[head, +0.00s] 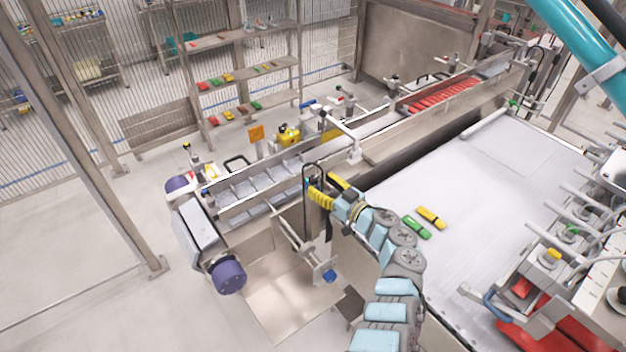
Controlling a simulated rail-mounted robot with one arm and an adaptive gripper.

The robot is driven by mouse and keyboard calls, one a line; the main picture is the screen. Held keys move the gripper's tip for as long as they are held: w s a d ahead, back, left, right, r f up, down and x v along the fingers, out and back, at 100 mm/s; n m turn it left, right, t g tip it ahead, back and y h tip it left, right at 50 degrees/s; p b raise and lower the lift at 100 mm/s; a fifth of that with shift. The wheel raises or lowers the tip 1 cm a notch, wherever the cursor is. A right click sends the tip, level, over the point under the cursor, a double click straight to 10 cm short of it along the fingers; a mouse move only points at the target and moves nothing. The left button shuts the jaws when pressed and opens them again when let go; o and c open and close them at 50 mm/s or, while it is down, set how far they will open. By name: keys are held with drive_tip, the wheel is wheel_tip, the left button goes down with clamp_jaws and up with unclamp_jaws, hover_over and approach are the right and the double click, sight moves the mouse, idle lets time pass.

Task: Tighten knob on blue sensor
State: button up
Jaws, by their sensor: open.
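My gripper (321,186) has yellow fingers and is open and empty. It is beside the near side wall of the conveyor, next to a thin black looped cable. A small blue part (329,276) sits at the lower end of a metal bracket, below and apart from my gripper. Another small blue part (307,104) shows behind the conveyor. I cannot tell which one is the blue sensor, and no knob can be made out at this size.
The conveyor (365,160) with metal side rails runs from lower left to upper right. Red pieces (440,95) lie at its far end. A green piece (416,227) and a yellow piece (431,217) lie on the wide white belt (470,180) at right. A purple roller end (228,277) juts out at lower left.

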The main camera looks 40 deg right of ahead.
sight(317, 181)
drive_tip(key=shift+w+a+b, duration=0.1)
drive_tip(key=shift+w+b, duration=0.2)
drive_tip(key=shift+w, duration=1.15)
drive_tip(key=shift+w+r, duration=0.1)
drive_tip(key=shift+w, duration=0.25)
clamp_jaws()
